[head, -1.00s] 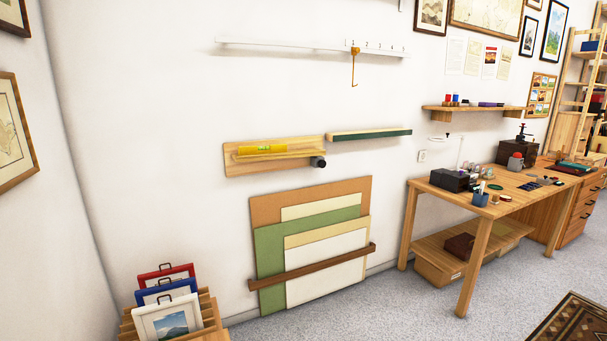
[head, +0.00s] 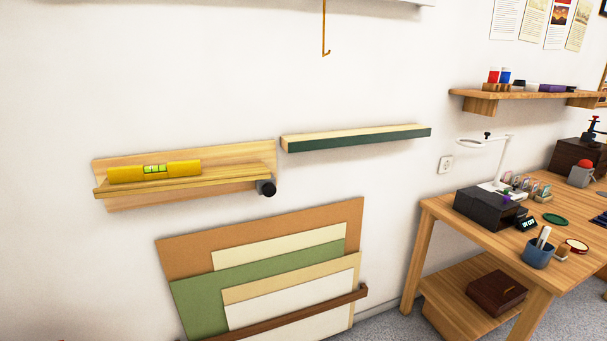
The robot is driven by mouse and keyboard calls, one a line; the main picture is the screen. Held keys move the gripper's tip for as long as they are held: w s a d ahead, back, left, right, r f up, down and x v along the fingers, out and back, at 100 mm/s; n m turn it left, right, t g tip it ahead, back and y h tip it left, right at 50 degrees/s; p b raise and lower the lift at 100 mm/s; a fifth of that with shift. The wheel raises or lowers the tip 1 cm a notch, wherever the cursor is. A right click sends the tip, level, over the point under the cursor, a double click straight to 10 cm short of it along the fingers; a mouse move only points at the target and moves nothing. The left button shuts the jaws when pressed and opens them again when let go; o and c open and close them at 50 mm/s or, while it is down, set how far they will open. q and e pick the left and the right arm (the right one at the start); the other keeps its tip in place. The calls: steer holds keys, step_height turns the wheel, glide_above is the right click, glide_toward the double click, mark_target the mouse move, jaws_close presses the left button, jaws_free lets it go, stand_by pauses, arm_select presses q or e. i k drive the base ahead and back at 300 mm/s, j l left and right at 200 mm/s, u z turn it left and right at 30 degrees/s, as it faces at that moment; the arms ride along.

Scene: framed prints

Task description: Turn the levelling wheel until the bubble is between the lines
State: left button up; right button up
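The levelling wheel (head: 266,188) is a small dark knob at the right end of a wooden wall ledge (head: 230,182). A yellow spirit level (head: 183,169) lies on the ledge, toward its left part. Its green vial (head: 155,169) shows in the middle of the level. The bubble and lines are too small to tell where the bubble sits. The ledge looks slanted in the picture, its right end higher. Neither of my grippers is in the head view.
A green-fronted ledge (head: 360,138) is on the wall to the right. Boards (head: 200,295) lean in a rack below. A wooden workbench (head: 440,212) with a lamp and small items stands at right. An orange hook (head: 324,30) hangs above. Wall around the wheel is clear.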

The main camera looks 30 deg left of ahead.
mark_target(268, 190)
steer(key=i+l+u, duration=0.1)
steer(key=i+u, duration=0.25)
steer(key=i+l+u, duration=0.35)
steer(key=i, duration=0.25)
steer(key=i+l+u, duration=0.2)
steer(key=i+u, duration=0.15)
steer(key=i, duration=0.1)
